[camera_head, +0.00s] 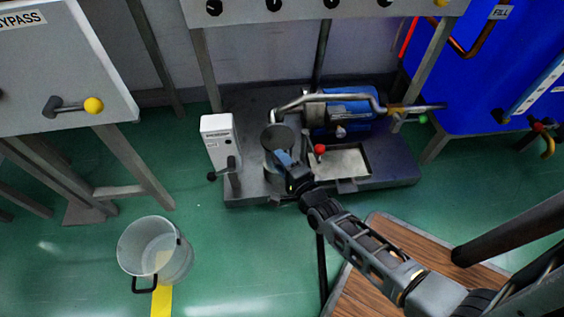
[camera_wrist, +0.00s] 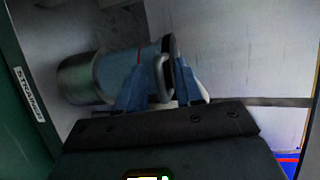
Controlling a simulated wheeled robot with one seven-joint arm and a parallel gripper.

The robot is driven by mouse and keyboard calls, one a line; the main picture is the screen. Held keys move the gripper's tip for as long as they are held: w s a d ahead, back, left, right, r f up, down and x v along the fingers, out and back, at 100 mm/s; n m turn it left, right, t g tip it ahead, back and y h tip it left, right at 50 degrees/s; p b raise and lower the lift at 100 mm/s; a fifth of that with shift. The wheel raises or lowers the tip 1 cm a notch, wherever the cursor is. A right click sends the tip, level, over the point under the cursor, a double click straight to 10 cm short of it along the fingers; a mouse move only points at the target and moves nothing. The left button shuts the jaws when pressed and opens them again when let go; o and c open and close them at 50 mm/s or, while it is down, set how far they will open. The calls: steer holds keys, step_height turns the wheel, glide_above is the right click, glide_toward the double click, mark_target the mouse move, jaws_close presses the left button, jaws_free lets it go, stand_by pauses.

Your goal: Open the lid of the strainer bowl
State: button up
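The strainer bowl (camera_head: 276,157) is a grey metal cylinder on the dark skid in the head view. Its dark round top (camera_head: 279,137) is partly visible, and I cannot tell for sure whether the lid is shut. My gripper (camera_head: 284,158) is at the front right of the bowl and covers part of it. In the wrist view, the blue fingers of my gripper (camera_wrist: 162,80) lie on either side of a dark grey curved handle (camera_wrist: 168,48). It is unclear whether they press on it. A metal cylinder (camera_wrist: 78,78) lies left of the fingers.
A white box (camera_head: 217,130) stands left of the bowl. A blue motor (camera_head: 349,108), a bent pipe (camera_head: 325,97) and a red-knobbed lever (camera_head: 319,149) are close on the right. A shallow tray (camera_head: 342,163) sits beside them. A clear bucket (camera_head: 154,250) stands on the green floor.

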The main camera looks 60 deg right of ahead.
steer(key=shift+c, duration=0.5)
jaws_close()
steer(key=shift+f, duration=0.1)
